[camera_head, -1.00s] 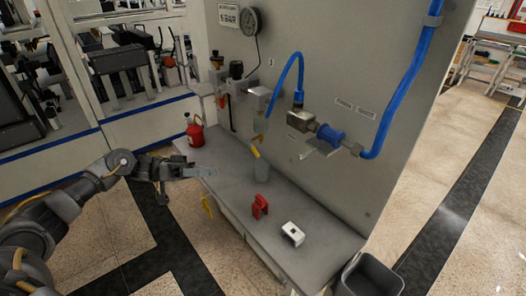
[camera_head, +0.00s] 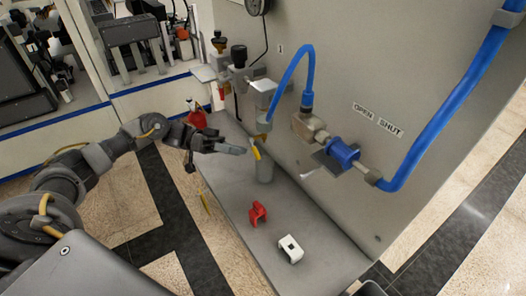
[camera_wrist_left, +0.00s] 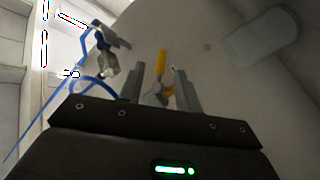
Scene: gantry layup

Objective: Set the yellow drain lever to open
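The yellow drain lever (camera_head: 256,150) hangs tilted below the filter unit (camera_head: 263,95) on the grey panel, above a grey cup (camera_head: 265,170). My left gripper (camera_head: 243,150) is just left of the lever, pointing at it. In the left wrist view the gripper (camera_wrist_left: 160,80) is open, its two fingers apart. The yellow lever (camera_wrist_left: 162,60) shows in line with the gap, at or just beyond the fingertips; I cannot tell whether they touch it. My right gripper is not in view.
A red clip-like part (camera_head: 258,213) and a white block (camera_head: 290,249) lie on the grey shelf (camera_head: 235,195). A blue hose (camera_head: 432,120) and a blue valve (camera_head: 342,153) are on the panel at right, by an OPEN/SHUT label (camera_head: 378,118).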

